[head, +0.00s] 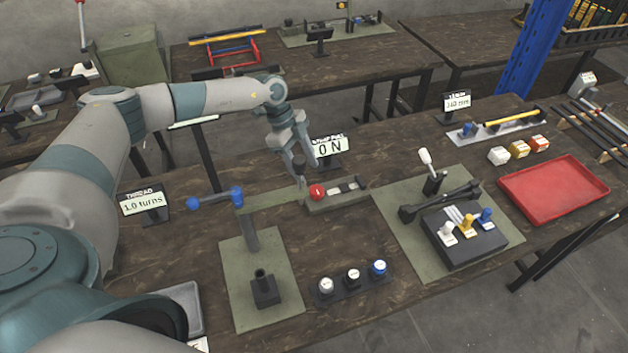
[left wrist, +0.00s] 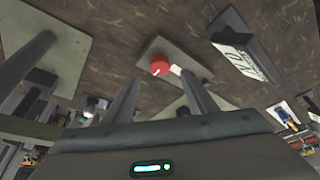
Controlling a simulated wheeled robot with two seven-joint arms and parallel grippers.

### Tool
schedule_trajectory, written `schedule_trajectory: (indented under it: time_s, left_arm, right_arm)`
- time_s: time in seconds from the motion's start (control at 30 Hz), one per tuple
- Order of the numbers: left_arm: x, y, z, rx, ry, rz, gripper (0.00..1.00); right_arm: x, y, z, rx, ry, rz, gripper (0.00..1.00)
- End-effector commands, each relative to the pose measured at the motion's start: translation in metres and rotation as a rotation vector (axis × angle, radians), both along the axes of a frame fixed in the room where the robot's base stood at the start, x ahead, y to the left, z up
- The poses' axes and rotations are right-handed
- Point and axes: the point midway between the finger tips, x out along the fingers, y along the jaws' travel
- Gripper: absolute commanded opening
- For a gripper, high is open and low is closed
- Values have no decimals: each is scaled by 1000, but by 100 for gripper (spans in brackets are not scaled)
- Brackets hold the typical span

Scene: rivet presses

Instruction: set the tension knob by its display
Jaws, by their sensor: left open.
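A round red knob (head: 317,190) sits at the left end of a small grey-green base (head: 338,198) on the table. It also shows in the left wrist view (left wrist: 160,68), ahead of and between the fingers. A display (head: 329,147) behind it reads "ON"; my gripper partly hides its label. In the left wrist view this display (left wrist: 238,60) is tilted. My left gripper (head: 307,172) is open and empty, pointing down just above and left of the red knob, apparently apart from it. I cannot read "tension" on any display. My right gripper is not in view.
A display (head: 143,203) reading "1.0 turns" stands beside a blue-ended bar (head: 215,198). Several capped knobs (head: 352,277) stand in front. A lever press (head: 431,180) and a red tray (head: 553,190) are to the right. Bare table lies between the mats.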

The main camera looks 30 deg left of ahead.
Motion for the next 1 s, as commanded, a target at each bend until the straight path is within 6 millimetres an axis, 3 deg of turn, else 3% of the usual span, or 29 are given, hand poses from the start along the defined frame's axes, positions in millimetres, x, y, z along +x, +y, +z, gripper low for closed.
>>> schedule_trajectory:
  time_s: [0.4, 0.87, 1.0]
  left_arm:
    - [1, -24, -56, 0, 3, 1, 52]
    - [1, -27, -65, 0, 1, 0, 52]
    - [1, -27, -65, 0, 1, 0, 21]
  right_arm:
    - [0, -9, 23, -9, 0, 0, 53]
    - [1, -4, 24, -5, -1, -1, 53]
    - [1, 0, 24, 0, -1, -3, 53]
